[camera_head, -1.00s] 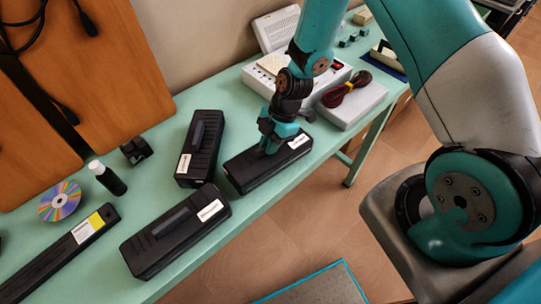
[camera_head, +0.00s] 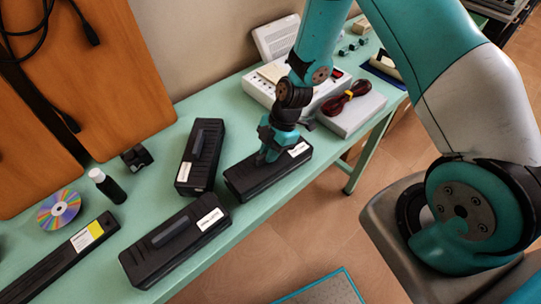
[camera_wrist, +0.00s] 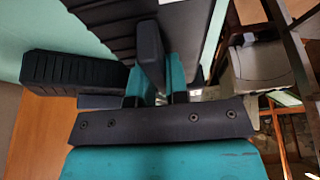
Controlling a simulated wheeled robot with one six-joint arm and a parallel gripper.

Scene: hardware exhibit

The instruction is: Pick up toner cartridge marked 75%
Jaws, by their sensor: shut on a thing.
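Three black toner cartridges with white labels lie on the green table. The right one (camera_head: 250,181) is under my gripper (camera_head: 266,158), which is shut on its raised middle part. In the wrist view my gripper (camera_wrist: 150,60) has its fingers at this cartridge (camera_wrist: 102,22). The second cartridge (camera_head: 201,157) lies just left of it, and the third (camera_head: 172,243) lies nearer the front edge. The label prints are too small to read, so I cannot tell which is marked 75%. Whether the held cartridge touches the table is not clear.
A long black bar-shaped item with a yellow-white label (camera_head: 62,262), a disc (camera_head: 59,210) and a small dark bottle (camera_head: 107,186) lie at left. The table's front edge is close to the cartridges.

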